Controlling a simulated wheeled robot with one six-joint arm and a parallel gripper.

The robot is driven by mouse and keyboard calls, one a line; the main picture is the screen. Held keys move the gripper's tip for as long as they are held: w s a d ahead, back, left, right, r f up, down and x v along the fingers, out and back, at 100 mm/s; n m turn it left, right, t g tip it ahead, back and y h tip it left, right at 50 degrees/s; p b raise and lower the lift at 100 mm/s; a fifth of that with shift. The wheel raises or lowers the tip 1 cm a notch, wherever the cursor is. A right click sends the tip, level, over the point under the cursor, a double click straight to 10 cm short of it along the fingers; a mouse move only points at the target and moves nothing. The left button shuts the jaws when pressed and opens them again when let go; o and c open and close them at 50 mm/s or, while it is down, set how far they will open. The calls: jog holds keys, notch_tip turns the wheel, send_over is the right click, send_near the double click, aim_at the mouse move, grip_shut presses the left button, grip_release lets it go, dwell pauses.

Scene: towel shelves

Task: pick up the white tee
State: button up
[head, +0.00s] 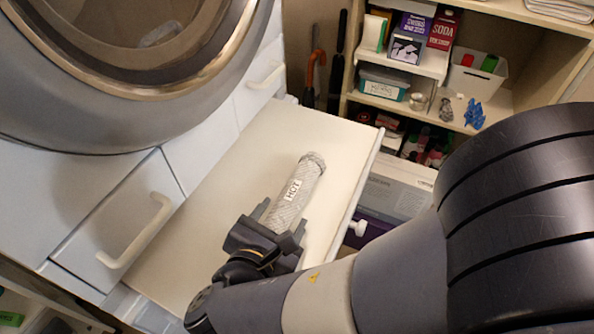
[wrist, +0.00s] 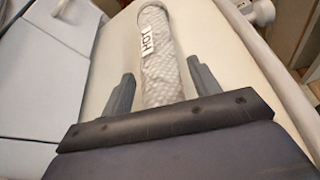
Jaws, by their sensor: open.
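I cannot make out a white tee for certain. A pale, unclear shape (head: 160,33) shows behind the round door glass at the upper left. A grey-white patterned roll (head: 299,190) with a "HOT" label lies lengthwise on the cream pull-out board (head: 275,134). My gripper (head: 281,219) is over the board at the roll's near end. In the wrist view the open fingers (wrist: 162,75) stand on either side of the roll (wrist: 157,72), with gaps showing on both sides. Whether they are level with it or above it is unclear. The gripper body hides the roll's near end.
The machine's round door (head: 130,100) and white drawers with handles (head: 135,231) are on the left. Shelves with boxes, a white bin (head: 475,78) and small items stand at the back right. My arm covers the lower right. The board is clear around the roll.

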jog(key=shift+x, duration=1)
jog(key=c, duration=0.8)
jog(key=shift+r, duration=0.1)
